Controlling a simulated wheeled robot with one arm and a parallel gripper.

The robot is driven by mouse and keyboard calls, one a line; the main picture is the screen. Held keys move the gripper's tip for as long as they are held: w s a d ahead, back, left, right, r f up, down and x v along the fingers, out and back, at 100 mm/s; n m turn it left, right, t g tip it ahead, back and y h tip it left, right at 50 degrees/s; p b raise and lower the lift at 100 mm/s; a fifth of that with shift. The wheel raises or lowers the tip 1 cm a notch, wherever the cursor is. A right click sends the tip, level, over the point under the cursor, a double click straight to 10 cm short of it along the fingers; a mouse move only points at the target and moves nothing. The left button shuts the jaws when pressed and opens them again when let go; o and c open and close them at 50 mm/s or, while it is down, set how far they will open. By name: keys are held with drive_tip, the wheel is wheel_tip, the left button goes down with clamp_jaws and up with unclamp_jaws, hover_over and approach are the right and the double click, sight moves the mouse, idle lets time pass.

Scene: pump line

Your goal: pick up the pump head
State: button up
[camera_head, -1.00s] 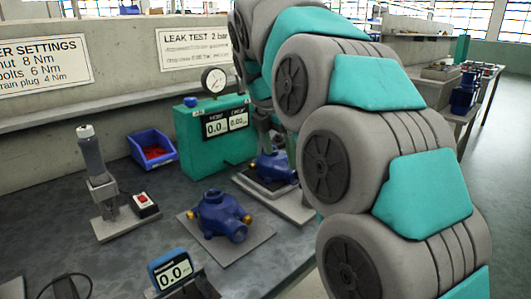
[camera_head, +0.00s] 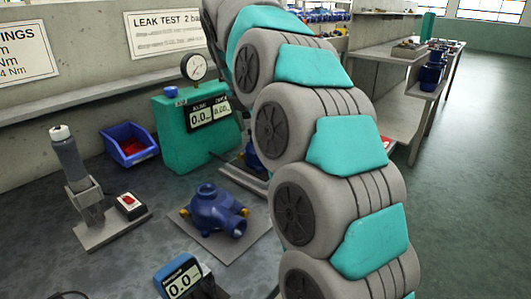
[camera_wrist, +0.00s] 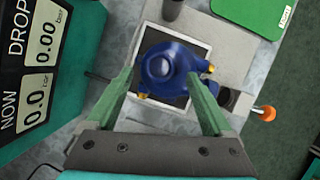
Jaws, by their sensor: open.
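My gripper (camera_wrist: 160,76) is open, with one green finger on each side of the pump head's near part. I cannot tell whether the fingers touch it. In the head view this pump head (camera_head: 252,158) is mostly hidden behind my arm. A similar blue pump part (camera_head: 212,210) with brass fittings stands on a grey mat (camera_head: 190,232) on the bench.
The green leak tester (camera_head: 190,148) with a gauge stands close to the pump head; its display (camera_wrist: 38,75) also shows at left in the wrist view. A blue bin (camera_head: 130,146), a tool stand (camera_head: 78,185) and a small display unit (camera_head: 182,278) stand on the bench. An orange-knobbed lever (camera_wrist: 265,113) is right of the plate.

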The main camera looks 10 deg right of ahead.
drive_tip(key=shift+x, duration=1.15)
drive_tip(key=shift+c, duration=0.3)
clamp_jaws()
